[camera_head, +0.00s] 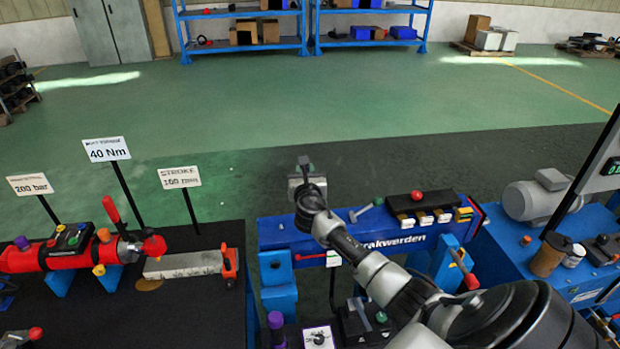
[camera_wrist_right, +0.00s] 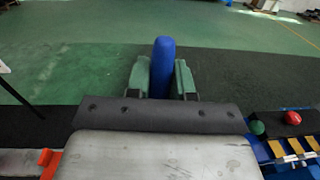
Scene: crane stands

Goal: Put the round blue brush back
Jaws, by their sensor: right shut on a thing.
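The round blue brush (camera_wrist_right: 163,62) shows in the right wrist view as an upright blue shaft with a rounded top. My right gripper (camera_wrist_right: 162,82) is shut on it, with a green finger on each side. In the head view my right gripper (camera_head: 304,168) is above the back edge of the blue crane stand beam (camera_head: 278,236). The brush cannot be made out in that view, and its lower end is hidden behind the gripper body in the wrist view. My left gripper is not in view.
A left bench (camera_head: 200,315) carries a red cylinder (camera_head: 62,262) and signs. A grey motor (camera_head: 535,201) stands at right.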

